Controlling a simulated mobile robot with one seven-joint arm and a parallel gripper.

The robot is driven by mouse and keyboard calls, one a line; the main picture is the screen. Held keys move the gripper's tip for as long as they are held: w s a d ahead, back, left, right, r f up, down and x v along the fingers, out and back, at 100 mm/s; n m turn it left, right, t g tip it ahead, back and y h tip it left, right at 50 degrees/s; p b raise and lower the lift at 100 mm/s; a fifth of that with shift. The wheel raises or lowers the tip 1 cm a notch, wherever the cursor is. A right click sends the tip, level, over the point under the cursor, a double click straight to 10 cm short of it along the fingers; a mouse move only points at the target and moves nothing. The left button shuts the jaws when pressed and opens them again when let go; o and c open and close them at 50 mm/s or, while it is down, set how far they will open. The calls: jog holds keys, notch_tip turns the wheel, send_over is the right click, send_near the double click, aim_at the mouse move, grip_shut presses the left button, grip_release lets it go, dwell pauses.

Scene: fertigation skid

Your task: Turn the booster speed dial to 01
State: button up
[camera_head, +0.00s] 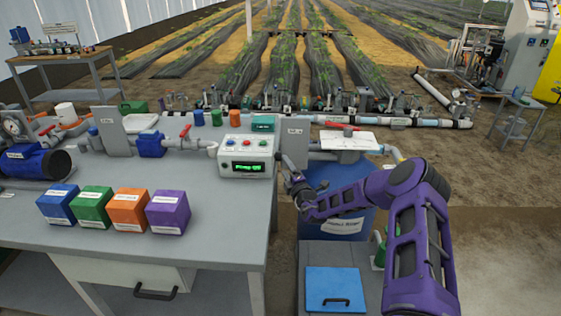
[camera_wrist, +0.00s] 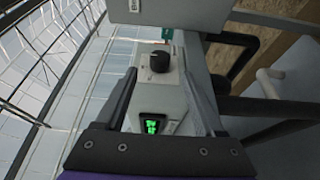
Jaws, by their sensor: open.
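The control box (camera_head: 247,155) is pale grey and stands at the right end of the workbench. Its front has a lit green display (camera_head: 248,167), whose digits I cannot read surely, and small buttons above it. In the wrist view, a round black dial (camera_wrist: 159,62) stands out from a pale panel. A small green display (camera_wrist: 152,124) lies below it, closer to my palm, too blurred to read. My gripper (camera_wrist: 165,72) is open, with one finger on each side of the dial; nothing is held. In the head view my gripper (camera_head: 287,170) is just right of the box.
Blue, green, orange and purple blocks (camera_head: 127,210) line the bench front. A blue drum (camera_head: 337,215) is below my arm. The bench top ahead of the box is clear.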

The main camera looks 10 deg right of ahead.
aim_at(280, 159)
jog(key=w, duration=0.3)
jog(key=w+a+b, duration=0.1)
jog(key=w, duration=0.2)
jog(key=shift+w+a, duration=0.15)
grip_shut()
